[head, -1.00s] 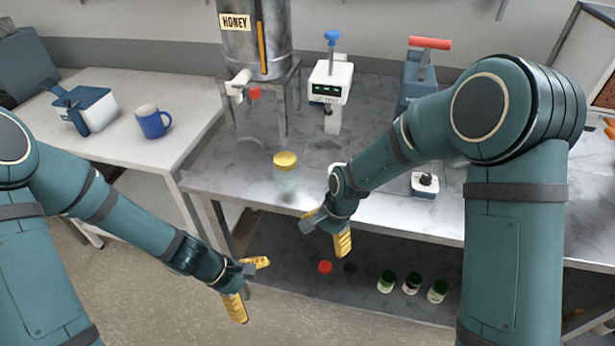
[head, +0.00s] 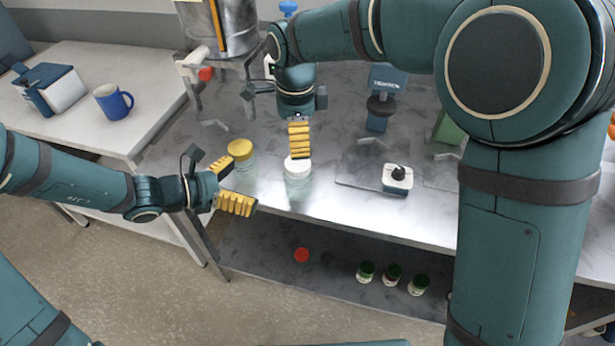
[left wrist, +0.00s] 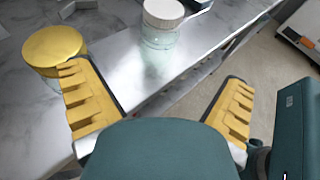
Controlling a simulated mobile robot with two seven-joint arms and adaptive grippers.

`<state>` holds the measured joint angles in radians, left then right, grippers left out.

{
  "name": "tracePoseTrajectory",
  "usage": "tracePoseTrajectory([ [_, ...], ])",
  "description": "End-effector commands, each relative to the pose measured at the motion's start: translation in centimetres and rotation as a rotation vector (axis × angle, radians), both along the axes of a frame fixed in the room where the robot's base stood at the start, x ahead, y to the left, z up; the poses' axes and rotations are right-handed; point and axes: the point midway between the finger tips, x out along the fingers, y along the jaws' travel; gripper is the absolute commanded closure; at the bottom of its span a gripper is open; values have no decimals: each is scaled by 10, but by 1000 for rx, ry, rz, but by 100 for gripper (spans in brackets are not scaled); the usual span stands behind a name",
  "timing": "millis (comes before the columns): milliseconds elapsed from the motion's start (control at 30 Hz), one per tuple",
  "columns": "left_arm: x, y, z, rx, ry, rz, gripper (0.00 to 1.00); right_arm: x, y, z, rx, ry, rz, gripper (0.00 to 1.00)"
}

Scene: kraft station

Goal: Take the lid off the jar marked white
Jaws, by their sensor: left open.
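A glass jar with a white lid (head: 297,166) stands upright on the metal bench; it shows at the top of the left wrist view (left wrist: 163,14). A glass jar with a gold lid (head: 240,149) stands to its left, and its lid is at the left of the left wrist view (left wrist: 54,48). My left gripper (head: 240,186) is open and empty at the bench's front edge, near the gold-lidded jar and left of the white-lidded one. My right gripper (head: 299,152) points down at the white lid. Its finger gap is hidden, and I cannot tell whether it touches the lid.
The steel honey tank (head: 220,25) stands behind the jars. A small white device (head: 397,178) is to the right on the bench (head: 340,215). A blue mug (head: 113,101) stands on the left table.

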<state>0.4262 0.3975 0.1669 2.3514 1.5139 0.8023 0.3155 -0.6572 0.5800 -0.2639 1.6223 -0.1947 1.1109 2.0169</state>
Motion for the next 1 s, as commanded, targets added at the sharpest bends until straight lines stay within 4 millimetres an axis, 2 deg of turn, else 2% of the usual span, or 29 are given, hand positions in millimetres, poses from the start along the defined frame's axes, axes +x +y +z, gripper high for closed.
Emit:
tracePoseTrajectory([
  [167,6,-13,-5,-4,1,-1,0,0,0,1,-1,0,-2,11],
  [700,45,-91,-37,-2,2,-3,0,0,0,0,0,-1,0,11],
  [1000,57,-113,-46,0,1,-2,0,0,0,0,0,-1,0,11],
])
